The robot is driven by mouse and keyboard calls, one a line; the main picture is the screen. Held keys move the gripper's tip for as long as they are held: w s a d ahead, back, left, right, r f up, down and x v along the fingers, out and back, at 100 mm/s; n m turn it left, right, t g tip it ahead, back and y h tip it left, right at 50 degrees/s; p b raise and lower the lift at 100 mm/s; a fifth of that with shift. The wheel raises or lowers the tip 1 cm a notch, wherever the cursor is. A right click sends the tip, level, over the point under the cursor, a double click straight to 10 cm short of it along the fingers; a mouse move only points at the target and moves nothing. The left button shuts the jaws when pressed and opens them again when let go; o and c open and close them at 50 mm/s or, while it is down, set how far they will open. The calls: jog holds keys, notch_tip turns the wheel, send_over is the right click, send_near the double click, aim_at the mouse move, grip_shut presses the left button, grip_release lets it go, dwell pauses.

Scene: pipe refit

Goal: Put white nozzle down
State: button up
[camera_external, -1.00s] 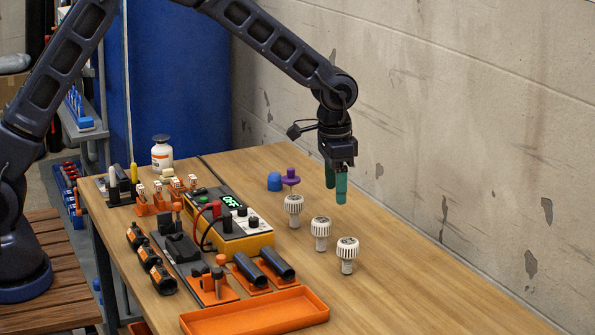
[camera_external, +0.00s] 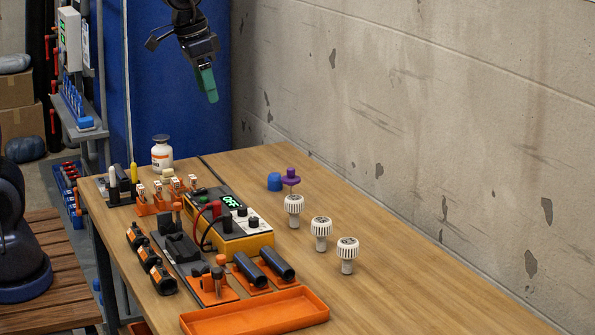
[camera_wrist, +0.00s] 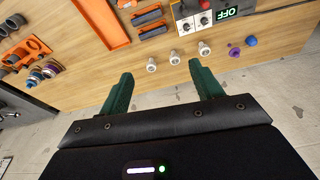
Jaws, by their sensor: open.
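Three white nozzles stand upright on the wooden table, in a slanting row right of the yellow meter: one at the back (camera_external: 294,208), one in the middle (camera_external: 321,231) and one at the front (camera_external: 347,254). They also show in the wrist view, as a left one (camera_wrist: 151,65), a middle one (camera_wrist: 175,58) and a right one (camera_wrist: 204,48). My gripper (camera_external: 211,98) is raised high above the back of the table, well clear of the nozzles. In the wrist view its two green fingers (camera_wrist: 160,85) are spread apart with nothing between them.
A purple knob (camera_external: 291,177) and a blue cap (camera_external: 274,182) stand behind the nozzles. The yellow meter (camera_external: 230,226), black tubes (camera_external: 276,264) and an orange tray (camera_external: 255,316) lie to their left. The table's right side is clear up to the wall.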

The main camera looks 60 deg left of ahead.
jog(key=s+a+t, duration=0.1)
jog(key=s+a, duration=0.1)
jog(key=s, duration=0.9)
jog(key=s+a+n+t, duration=0.1)
jog(key=s+a, duration=0.1)
jog(key=s, duration=1)
jog(key=shift+s+a+r, duration=0.2)
jog(key=shift+r, duration=0.05)
